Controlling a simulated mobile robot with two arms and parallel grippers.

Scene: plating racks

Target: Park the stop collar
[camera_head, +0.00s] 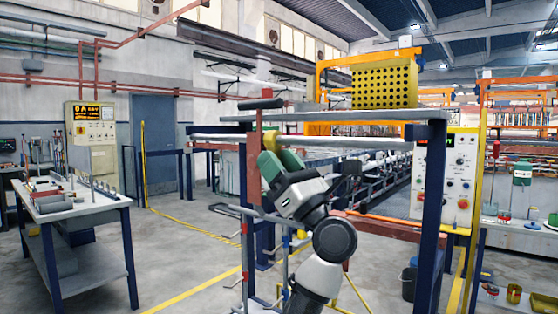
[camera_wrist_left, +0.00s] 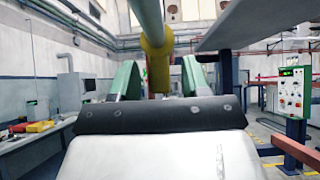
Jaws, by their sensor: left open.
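A yellow collar (camera_wrist_left: 157,62), taken as the stop collar, sits around a pale grey-green rod (camera_wrist_left: 147,18) in the left wrist view. The collar's lower part hangs between the two green fingers of my left gripper (camera_wrist_left: 160,75). The fingers are apart, with a visible gap on each side of the collar. In the head view my left gripper (camera_head: 281,157) is raised beside a reddish-brown upright plate, just under the level of a horizontal pale rail (camera_head: 222,138). My right gripper is not in view.
A workbench (camera_head: 72,205) with tools is at the left. The floor between is open.

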